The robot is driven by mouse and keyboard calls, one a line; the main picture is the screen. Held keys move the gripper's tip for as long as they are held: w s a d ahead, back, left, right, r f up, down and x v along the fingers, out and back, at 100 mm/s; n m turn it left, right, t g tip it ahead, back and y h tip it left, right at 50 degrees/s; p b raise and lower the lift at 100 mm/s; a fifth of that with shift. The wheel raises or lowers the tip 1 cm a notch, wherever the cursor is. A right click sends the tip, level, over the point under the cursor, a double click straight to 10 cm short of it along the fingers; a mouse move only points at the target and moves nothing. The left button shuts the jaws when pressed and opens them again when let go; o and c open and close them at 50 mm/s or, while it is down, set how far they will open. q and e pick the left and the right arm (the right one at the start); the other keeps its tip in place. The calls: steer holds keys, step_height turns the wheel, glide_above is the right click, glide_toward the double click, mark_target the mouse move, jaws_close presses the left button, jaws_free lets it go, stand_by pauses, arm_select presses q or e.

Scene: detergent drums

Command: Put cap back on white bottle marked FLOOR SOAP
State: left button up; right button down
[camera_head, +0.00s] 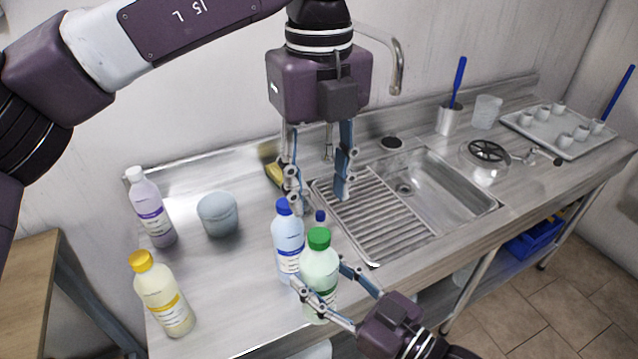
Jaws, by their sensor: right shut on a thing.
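Several capped bottles stand on the steel counter (220,275), and their label words are too small to read, so I cannot tell which is FLOOR SOAP. A pale bottle with a green cap (319,238) stands at the front, and my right gripper (320,277) is shut on its body from the lower right. A pale blue bottle with a blue cap (284,207) stands just left of it. My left gripper (318,192) points down above and behind these bottles, its fingers apart and nothing visible between them. A small dark blue top (320,216) shows behind the green cap; its body is mostly hidden.
A lilac bottle with a white cap (150,215), a yellow-capped bottle (162,300) and a grey-blue tub (218,215) stand at left. A ribbed drainboard (375,220) and sink (450,195) lie right. A yellow sponge (274,174) lies by the wall.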

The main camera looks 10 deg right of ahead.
mark_target(319, 234)
arm_select(q)
steer(key=shift+f, duration=4)
steer(key=shift+c, duration=0.7)
